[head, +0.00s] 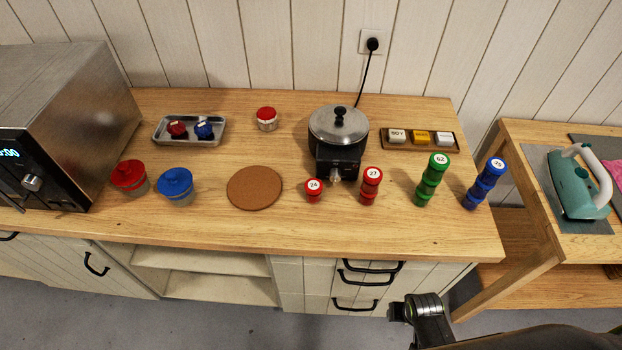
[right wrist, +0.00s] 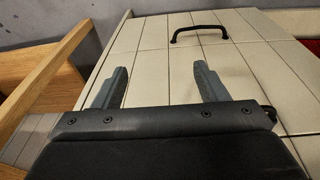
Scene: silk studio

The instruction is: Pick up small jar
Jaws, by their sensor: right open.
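The small jar (head: 267,119) has a red lid and a pale body with a band. It stands upright at the back of the wooden counter (head: 235,225), left of the black pot, in the head view. My right gripper (right wrist: 160,86) is open and empty in the right wrist view, in front of a pale cabinet front, far from the small jar. My left gripper is not in view.
A metal tray (head: 160,139) is left of the small jar. A cork mat (head: 254,188) lies in front. The black lidded pot (head: 338,127) is to its right. Several numbered spools, including a red one (head: 371,186), line the front right. A microwave (head: 70,110) stands at the left.

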